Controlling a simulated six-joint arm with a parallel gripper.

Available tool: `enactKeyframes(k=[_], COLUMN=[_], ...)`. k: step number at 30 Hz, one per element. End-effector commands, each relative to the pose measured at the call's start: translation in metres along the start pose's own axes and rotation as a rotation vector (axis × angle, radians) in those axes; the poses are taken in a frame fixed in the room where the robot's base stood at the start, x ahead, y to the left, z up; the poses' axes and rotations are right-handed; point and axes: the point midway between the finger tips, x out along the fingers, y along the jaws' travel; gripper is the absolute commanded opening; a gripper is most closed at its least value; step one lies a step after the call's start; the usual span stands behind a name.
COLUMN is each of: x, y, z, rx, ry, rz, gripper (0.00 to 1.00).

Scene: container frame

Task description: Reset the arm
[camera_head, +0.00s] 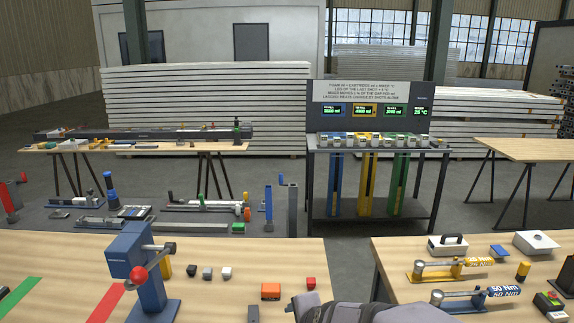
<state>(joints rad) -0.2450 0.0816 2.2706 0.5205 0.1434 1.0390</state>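A grey part of my arm (375,313) shows at the bottom centre, cut off by the lower edge. Its left end, which may be my gripper (302,306), is over the right part of the near left wooden table (210,285). No finger gap can be made out, so I cannot tell whether it is open or shut. I see nothing clearly held. A red block (311,283) and an orange block (270,291) lie just beyond and left of this end.
A blue press (130,260) with a red-knobbed lever stands on the left table. A dark upright piece (253,314) is near its front edge. Torque tools (450,268) lie on the right table (400,250). A display stand (368,110) with coloured columns is behind.

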Motion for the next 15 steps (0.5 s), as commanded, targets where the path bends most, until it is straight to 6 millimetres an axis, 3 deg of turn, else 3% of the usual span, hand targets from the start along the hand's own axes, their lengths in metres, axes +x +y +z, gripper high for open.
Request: enactKeyframes(k=[1, 6, 12, 15], x=[-0.031, -0.095, -0.163, -0.187], y=[0.004, 0.057, 0.112, 0.13], z=[-0.006, -0.024, -0.043, -0.049], rx=[-0.127, -0.594, -1.001, -1.125], ry=[-0.007, -0.091, -0.245, -0.312], rz=[0.06, 0.28, 0.484, 0.548], gripper=[0.65, 0.65, 0.65, 0.65])
